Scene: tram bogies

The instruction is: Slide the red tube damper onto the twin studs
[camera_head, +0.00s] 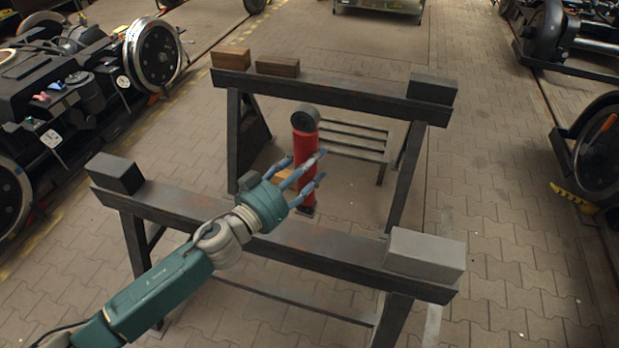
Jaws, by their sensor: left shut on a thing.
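The red tube damper (304,143) is upright between the two beams of a dark steel stand. It has a dark round eye at its top and a dark end at the bottom. My left gripper (311,168) reaches over the near beam, with its blue fingers shut around the damper's middle. The fingers hide part of the tube. I cannot make out the twin studs in this view. My right gripper is not in view.
The stand's near beam (330,252) carries a dark block (114,174) and a grey block (425,256). Its far beam (340,92) carries brown wooden blocks (277,66) and a dark block (432,88). A slatted bench (345,138) stands behind.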

